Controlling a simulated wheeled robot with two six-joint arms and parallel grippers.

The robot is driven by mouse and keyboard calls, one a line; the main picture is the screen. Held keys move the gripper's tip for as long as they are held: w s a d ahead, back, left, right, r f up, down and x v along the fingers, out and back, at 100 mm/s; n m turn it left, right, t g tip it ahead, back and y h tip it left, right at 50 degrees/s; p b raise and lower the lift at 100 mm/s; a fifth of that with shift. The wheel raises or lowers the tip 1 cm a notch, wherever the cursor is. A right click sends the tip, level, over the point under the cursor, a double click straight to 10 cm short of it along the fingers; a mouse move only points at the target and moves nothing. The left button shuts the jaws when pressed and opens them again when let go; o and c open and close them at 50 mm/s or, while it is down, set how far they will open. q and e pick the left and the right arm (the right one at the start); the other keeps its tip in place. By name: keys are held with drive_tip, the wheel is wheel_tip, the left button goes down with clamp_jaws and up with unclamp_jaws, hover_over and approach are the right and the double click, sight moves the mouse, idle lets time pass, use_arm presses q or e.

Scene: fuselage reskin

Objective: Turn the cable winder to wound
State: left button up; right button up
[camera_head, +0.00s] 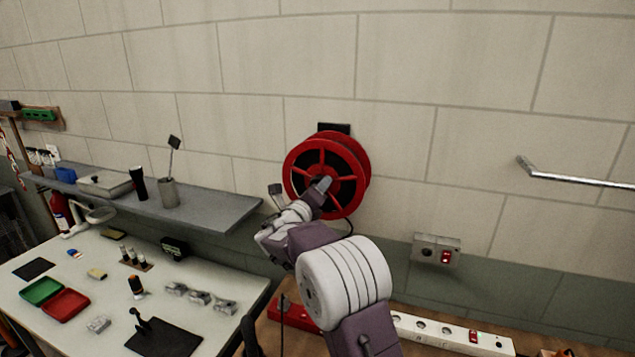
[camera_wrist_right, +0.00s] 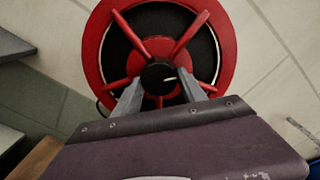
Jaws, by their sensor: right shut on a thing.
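The cable winder is a red spoked reel (camera_head: 300,155) on the block wall, with dark space between its spokes. It also fills the top of the right wrist view (camera_wrist_right: 92,50), where a round black hub (camera_wrist_right: 158,76) shows at its centre. My right gripper (camera_head: 320,186) reaches up to the middle of the reel. In the right wrist view its two grey fingers (camera_wrist_right: 160,88) stand on either side of the hub and are shut on it. The arm hides the lower part of the reel in the head view. My left gripper is not in view.
A grey shelf (camera_head: 215,213) with a cup and a box runs along the wall at left. Below it is a white workbench (camera_head: 60,325) with small parts and trays. A socket box (camera_head: 437,250) and a metal rail (camera_head: 575,178) are to the right.

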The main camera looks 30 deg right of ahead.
drive_tip(key=shift+s+n+p, duration=0.1)
drive_tip(key=shift+n+p, duration=3.6)
drive_tip(key=shift+n, duration=0.5)
drive_tip(key=o, duration=1.3)
drive_tip(key=shift+d+r, duration=0.1)
drive_tip(key=shift+o, duration=0.2)
drive_tip(key=b+v, duration=0.3)
drive_tip(key=v, duration=0.6)
drive_tip(key=shift+b, duration=0.3)
